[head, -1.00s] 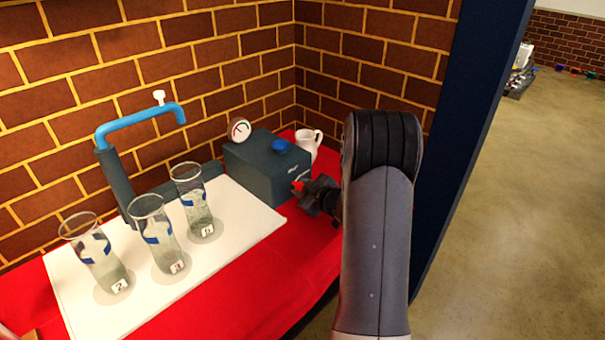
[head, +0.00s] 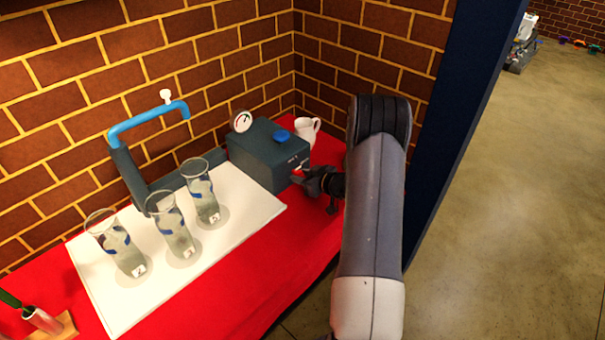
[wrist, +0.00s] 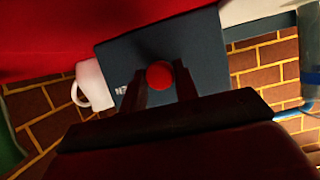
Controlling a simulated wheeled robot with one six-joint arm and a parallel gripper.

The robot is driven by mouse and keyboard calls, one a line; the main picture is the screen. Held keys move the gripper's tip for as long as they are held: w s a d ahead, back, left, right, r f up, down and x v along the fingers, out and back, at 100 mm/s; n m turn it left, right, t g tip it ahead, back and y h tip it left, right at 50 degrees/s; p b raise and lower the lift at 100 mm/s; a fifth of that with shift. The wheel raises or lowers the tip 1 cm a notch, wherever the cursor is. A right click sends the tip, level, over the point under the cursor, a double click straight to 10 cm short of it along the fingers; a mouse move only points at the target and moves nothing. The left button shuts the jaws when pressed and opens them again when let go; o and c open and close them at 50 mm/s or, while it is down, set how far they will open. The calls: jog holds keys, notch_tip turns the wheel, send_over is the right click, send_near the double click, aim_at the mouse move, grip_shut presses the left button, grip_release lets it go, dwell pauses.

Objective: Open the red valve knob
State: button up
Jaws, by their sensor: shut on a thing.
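The red valve knob (wrist: 159,75) sits on the front face of a dark grey box (head: 262,160). In the wrist view the knob lies between the two dark fingers of my gripper (wrist: 160,88). In the head view my gripper (head: 308,179) reaches the box from the right, and only a bit of red shows at its fingertips. My gripper is shut on the knob. A blue knob (head: 282,136) is on top of the box, and a round gauge (head: 242,121) stands at its back.
Several glass cylinders, including one (head: 201,192), stand on a white board (head: 250,210) over a red tabletop (head: 290,245). A blue tap (head: 148,120) rises behind them. A white mug (head: 308,131) stands behind the box. Brick walls close the back and right.

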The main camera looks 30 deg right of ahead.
dwell(0.3)
jog(key=o, duration=1)
jog(key=shift+c, duration=0.2)
jog(key=v, duration=1)
jog(key=shift+s+r+b, duration=0.2)
jog(key=shift+s+b, duration=0.1)
jog(key=shift+s, duration=0.05)
jog(key=shift+w+d, duration=0.1)
jog(key=x, duration=1)
jog(key=shift+w+f, duration=0.25)
jog(key=shift+w, duration=0.05)
jog(key=shift+s+r, duration=0.1)
jog(key=shift+s, duration=0.05)
